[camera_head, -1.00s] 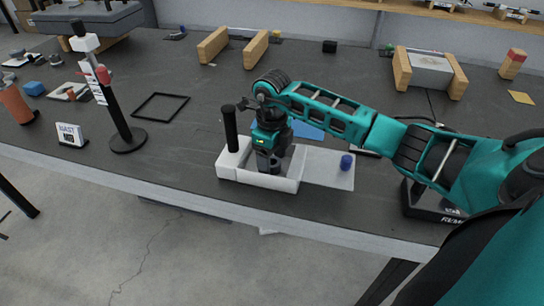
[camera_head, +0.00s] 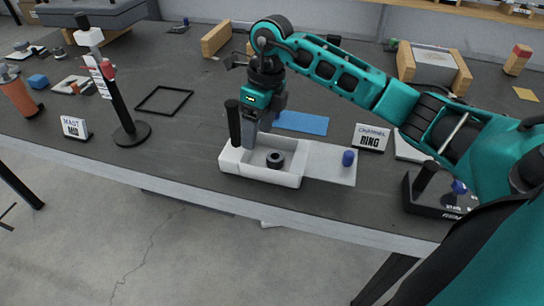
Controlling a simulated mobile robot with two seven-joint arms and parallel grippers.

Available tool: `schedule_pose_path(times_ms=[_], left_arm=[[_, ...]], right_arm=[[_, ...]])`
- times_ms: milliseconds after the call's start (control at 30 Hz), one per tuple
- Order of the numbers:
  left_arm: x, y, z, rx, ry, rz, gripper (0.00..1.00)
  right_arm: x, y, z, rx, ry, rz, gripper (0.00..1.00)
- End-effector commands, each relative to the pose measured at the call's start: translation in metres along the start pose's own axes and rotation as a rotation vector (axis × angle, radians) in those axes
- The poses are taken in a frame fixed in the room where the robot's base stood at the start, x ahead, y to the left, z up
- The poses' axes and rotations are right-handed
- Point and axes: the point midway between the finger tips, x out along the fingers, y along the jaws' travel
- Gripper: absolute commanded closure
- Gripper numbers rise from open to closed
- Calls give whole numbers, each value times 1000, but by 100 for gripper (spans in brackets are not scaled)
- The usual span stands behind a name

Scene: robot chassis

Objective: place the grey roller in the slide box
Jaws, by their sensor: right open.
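The white slide box (camera_head: 284,180) stands near the front edge of the table. Its flat lid (camera_head: 330,164), with a blue knob (camera_head: 348,158), is slid out to the right, so the box is open at the top. The grey roller (camera_head: 274,159) is inside the open box, a dark ring shape on the box floor. My right gripper (camera_head: 257,129) is open and empty, above the box and a little left of the roller. My left gripper is not in view.
A black post (camera_head: 233,123) rises at the box's left end. A blue mat (camera_head: 301,123) and a "CHANNEL RING" sign (camera_head: 370,138) lie behind and to the right. A black stand with a mast (camera_head: 130,132) and a black square frame (camera_head: 164,101) are at left.

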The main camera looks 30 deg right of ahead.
Motion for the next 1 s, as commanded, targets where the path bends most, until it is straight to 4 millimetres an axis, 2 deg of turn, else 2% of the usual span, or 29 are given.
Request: schedule_pose_path(times_ms=[33, 67, 100, 167, 200, 300, 367, 400, 467, 567, 600, 667, 700, 800, 867, 900, 1000], left_arm=[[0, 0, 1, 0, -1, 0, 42], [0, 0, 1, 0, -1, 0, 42], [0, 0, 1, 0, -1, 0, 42], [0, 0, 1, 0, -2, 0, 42], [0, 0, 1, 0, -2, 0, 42], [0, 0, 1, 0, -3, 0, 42], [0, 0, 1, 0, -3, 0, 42], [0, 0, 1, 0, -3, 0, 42], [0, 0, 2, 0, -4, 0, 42], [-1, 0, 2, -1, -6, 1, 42], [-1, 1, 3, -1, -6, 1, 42], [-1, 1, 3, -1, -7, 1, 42], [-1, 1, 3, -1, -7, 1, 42], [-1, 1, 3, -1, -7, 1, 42], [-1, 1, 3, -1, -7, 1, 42], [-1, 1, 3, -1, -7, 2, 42], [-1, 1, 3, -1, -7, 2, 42]], right_arm=[[21, 34, 6, -34, -46, 123, 32], [30, 57, 10, -49, -88, 214, 32], [40, 93, 16, -59, -153, 353, 32], [44, 146, 24, -43, -257, 579, 32], [40, 177, 27, -9, -328, 730, 32], [14, 231, 36, 152, -494, 1092, 32], [-5, 244, 41, 307, -583, 1290, 32], [-15, 244, 44, 435, -635, 1410, 32], [-22, 232, 48, 663, -702, 1564, 32], [-4, 189, 45, 1133, -776, 1740, 32], [13, 169, 39, 1345, -789, 1777, 32], [48, 142, 22, 1674, -791, 1792, 32], [74, 127, 6, 1889, -778, 1779, 32], [138, 108, -43, 2365, -705, 1683, 32], [167, 107, -69, 2577, -649, 1608, 32], [182, 108, -85, -2644, 604, -1533, 32], [207, 113, -112, -2647, 501, -1351, 32]])
